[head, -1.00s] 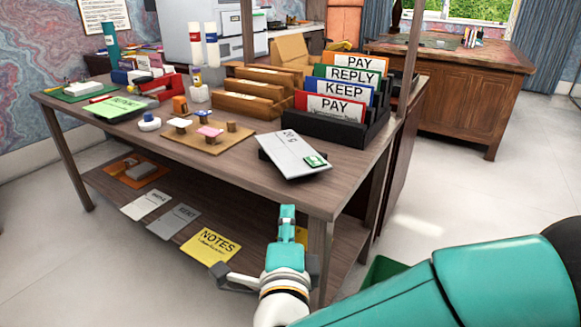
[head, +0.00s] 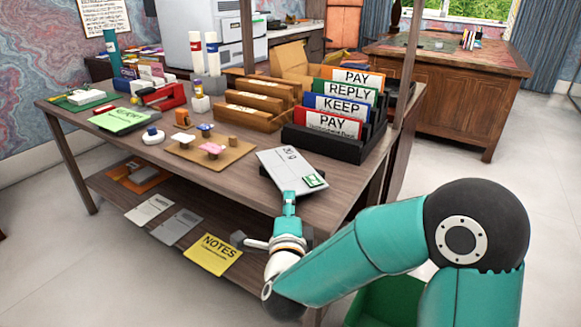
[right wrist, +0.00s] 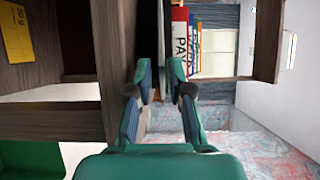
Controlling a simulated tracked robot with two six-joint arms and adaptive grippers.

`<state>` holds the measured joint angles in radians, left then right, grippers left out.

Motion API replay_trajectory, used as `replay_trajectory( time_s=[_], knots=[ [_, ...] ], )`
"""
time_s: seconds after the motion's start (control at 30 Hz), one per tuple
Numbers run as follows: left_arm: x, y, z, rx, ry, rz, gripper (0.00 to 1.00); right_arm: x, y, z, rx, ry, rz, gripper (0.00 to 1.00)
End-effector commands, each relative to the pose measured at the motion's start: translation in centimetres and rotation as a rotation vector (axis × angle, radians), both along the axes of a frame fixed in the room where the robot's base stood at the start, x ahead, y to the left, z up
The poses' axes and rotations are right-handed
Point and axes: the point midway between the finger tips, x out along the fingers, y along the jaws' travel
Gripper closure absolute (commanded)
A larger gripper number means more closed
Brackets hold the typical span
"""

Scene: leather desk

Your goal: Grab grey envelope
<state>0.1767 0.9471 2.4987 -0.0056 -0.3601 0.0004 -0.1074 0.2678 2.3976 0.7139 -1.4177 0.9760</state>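A light grey envelope (head: 287,168) with black print and a small green stamp lies on the desk near its front right edge. It rests slightly raised on something dark, mostly hidden. My right gripper (head: 290,197) is at the envelope's near edge, with the fingertips at or just short of it; contact is unclear. In the right wrist view its two fingers (right wrist: 160,75) stand apart with a gap between them. I cannot make out the envelope clearly in that view. My left gripper is not in view.
Black file rack (head: 330,138) with PAY, REPLY and KEEP folders stands behind the envelope. A wooden board (head: 235,158) with stamps lies to its left. The lower shelf holds a grey sheet (head: 178,226) and yellow NOTES sheet (head: 213,254). A green bin (head: 385,300) stands below right.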

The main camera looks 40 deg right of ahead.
Motion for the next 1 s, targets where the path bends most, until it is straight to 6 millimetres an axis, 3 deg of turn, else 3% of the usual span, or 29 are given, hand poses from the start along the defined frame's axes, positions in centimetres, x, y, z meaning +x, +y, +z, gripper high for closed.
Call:
replay_trajectory(
  time_s=[0.4,0.7,0.83,1.0],
  knots=[
    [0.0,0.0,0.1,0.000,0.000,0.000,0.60,4.2,-2.2,0.0,0.000,0.000,-0.001,0.80],
    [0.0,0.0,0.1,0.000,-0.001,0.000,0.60,4.7,-2.5,0.0,0.000,0.001,0.001,0.80],
    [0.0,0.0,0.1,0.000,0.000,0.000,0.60,4.7,-2.5,0.0,0.000,0.001,0.001,1.00],
    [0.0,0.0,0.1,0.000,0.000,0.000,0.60,4.7,-2.5,0.0,0.000,0.002,0.001,1.00]
  ],
)
